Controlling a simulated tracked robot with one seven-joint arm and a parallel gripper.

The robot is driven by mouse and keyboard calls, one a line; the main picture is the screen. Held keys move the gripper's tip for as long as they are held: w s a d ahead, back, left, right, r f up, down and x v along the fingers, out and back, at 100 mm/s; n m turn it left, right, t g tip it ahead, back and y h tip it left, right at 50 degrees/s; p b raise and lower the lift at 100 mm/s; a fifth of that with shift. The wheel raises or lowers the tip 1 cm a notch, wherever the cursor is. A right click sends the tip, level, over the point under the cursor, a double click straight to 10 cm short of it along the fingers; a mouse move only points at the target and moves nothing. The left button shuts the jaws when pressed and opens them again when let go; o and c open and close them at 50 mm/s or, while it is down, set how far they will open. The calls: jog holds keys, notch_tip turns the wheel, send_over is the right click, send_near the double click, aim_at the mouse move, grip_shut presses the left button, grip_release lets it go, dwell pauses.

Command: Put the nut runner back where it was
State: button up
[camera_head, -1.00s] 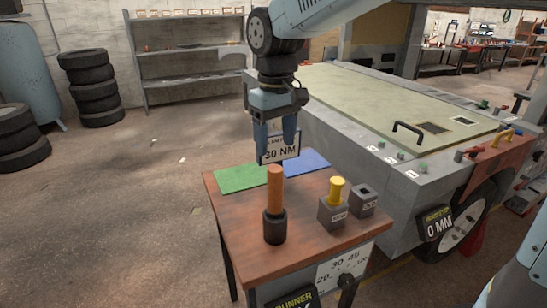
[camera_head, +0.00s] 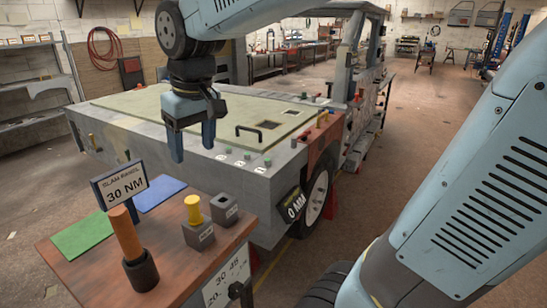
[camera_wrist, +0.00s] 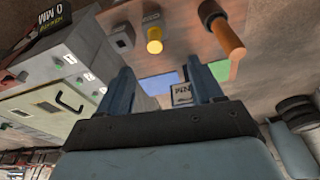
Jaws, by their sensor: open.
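An upright tool with an orange handle and black lower end (camera_head: 127,238), which looks like the nut runner, stands on the brown table (camera_head: 190,268) near its left front; it also shows in the wrist view (camera_wrist: 226,36). A green mat (camera_head: 82,236) and a blue mat (camera_head: 158,193) lie behind it. My gripper (camera_head: 192,150) is open and empty, raised above the far side of the table, apart from the tool. In the wrist view its fingers (camera_wrist: 162,75) have nothing between them.
A grey block with a yellow peg (camera_head: 194,212) and a grey block with a square hole (camera_head: 224,207) stand right of the tool. A 30 NM sign (camera_head: 120,184) stands at the table's back. The vehicle frame (camera_head: 250,185) with a black handle adjoins beyond.

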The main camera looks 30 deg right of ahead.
jog(key=s+d+f+m+t, duration=0.2)
jog(key=s+d+m+t, duration=0.1)
jog(key=s+d, duration=0.6)
jog(key=shift+d+f+m+h, duration=0.3)
jog(key=shift+d+m, duration=0.6)
jog(key=shift+d, duration=1.2)
jog(key=shift+r, duration=0.1)
